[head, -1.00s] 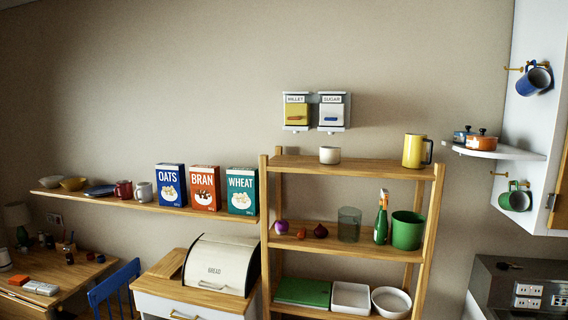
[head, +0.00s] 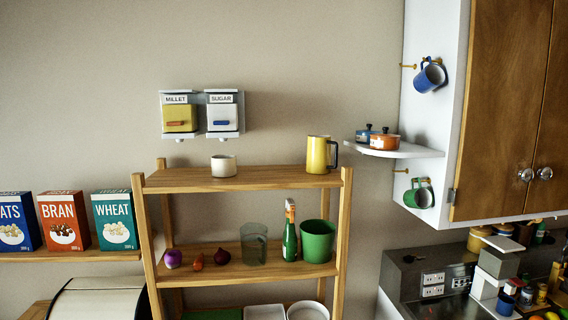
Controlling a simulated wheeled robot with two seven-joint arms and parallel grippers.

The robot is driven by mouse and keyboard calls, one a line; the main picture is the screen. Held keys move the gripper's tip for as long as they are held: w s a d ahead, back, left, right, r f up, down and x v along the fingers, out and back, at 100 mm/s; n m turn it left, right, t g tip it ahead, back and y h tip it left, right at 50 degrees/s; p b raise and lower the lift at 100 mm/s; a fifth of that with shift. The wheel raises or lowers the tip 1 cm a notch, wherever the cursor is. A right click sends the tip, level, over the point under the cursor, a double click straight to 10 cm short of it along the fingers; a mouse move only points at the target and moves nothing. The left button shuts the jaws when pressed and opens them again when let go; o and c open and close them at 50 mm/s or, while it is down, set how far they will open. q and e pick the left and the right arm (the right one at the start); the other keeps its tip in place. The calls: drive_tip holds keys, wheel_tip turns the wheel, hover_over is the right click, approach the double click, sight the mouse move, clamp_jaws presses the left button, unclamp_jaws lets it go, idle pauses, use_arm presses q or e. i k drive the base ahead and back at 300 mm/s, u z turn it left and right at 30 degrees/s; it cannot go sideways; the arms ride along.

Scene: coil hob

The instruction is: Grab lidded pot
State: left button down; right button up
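Two small lidded pots stand on the white corner shelf (head: 405,152) at the side of the wall cabinet. The orange pot (head: 384,143) has a dark knob on its lid and is nearer. The blue pot (head: 364,136) stands beside it to the left and slightly behind. On the counter at the lower right is a yellow round vessel (head: 479,240) with a dark top; I cannot tell if it is a lidded pot. Neither of my grippers is in view.
A wooden shelf unit (head: 200,180) holds a white cup (head: 223,166), a yellow jug (head: 318,155) and other items. Blue (head: 431,76) and green (head: 419,196) mugs hang on the cabinet side. The counter at lower right is crowded around a grey scale-like appliance (head: 492,270).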

sight(222, 166)
drive_tip(key=u, duration=0.05)
drive_tip(key=i, duration=0.9)
drive_tip(key=u, duration=0.5)
